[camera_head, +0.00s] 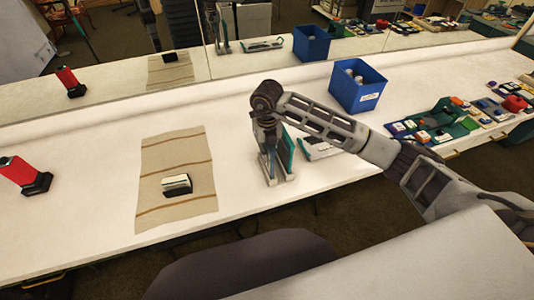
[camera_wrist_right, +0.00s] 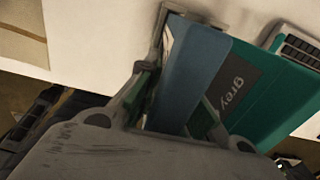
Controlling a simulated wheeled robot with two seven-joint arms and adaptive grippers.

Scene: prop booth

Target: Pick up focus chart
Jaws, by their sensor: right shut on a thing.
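The focus chart, as I take it, is an upright blue and teal board (camera_wrist_right: 185,75) with a dark label reading "grey" in the right wrist view. Its teal edge (camera_head: 290,148) shows in the head view, near the front of the white table. My right gripper (camera_head: 277,170) points down over it and is shut on it; the fingers (camera_wrist_right: 175,105) sit on either side of the blue panel. Most of the board's front is hidden, and I cannot tell whether its foot touches the table. My left gripper is not in view.
A flat white and teal piece (camera_head: 320,149) lies just right of the gripper. A blue bin (camera_head: 357,88) stands behind it. A striped cloth (camera_head: 178,150) with a small block (camera_head: 177,185) lies left, beyond clear table. A red object (camera_head: 20,173) stands far left. A mirror backs the table.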

